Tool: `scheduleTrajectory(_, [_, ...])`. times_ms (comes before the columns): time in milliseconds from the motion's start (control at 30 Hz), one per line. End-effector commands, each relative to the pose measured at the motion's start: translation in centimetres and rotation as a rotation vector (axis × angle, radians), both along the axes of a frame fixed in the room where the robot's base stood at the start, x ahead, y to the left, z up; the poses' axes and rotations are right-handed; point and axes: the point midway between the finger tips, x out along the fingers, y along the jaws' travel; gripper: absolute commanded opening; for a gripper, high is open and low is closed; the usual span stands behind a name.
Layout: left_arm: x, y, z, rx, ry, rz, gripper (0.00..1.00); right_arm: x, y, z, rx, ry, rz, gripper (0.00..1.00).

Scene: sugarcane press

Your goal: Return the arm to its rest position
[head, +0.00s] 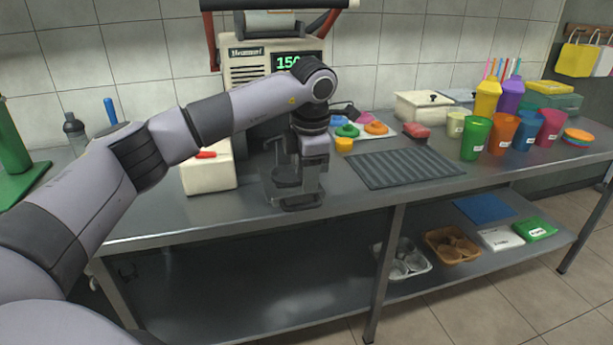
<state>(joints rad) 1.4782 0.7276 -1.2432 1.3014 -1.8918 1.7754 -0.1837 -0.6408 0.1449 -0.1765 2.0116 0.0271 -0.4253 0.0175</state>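My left arm comes in from the left, bends at a joint above the steel counter (245,217) and points down. My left gripper (291,190) hangs at its end, just over or at the counter, in front of the press (245,72). My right gripper is not in view.
A cream block (208,176) stands left of my gripper. A dark ribbed mat (405,168) lies to the right. Colored cups, including a green cup (475,137), stand farther right. Trays sit on the lower shelf (300,290). The counter's front edge is bare.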

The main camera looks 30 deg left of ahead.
Motion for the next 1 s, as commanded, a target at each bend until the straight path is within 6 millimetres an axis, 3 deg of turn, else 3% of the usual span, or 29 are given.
scheduleTrajectory(333, [0.0, -0.2, -0.2, -0.004, 0.001, -0.003, 0.39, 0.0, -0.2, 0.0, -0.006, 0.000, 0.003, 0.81])
scheduleTrajectory(467, [-0.2, -2.6, -1.7, -0.080, 0.014, -0.042, 0.39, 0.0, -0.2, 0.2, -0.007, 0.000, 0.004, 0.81])
scheduleTrajectory(567, [-0.9, -6.9, -4.3, -0.229, 0.036, -0.097, 0.39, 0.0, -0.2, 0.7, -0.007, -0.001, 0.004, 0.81])
scheduleTrajectory(733, [-4.0, -16.8, -7.8, -0.608, 0.100, -0.152, 0.39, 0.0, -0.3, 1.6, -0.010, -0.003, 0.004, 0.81])
scheduleTrajectory(900, [-7.7, -24.9, -8.0, -1.006, 0.174, -0.095, 0.39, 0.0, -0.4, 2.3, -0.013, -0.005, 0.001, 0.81])
scheduleTrajectory(1000, [-9.5, -28.4, -7.0, -1.236, 0.221, -0.008, 0.39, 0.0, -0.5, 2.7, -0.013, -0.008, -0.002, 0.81])
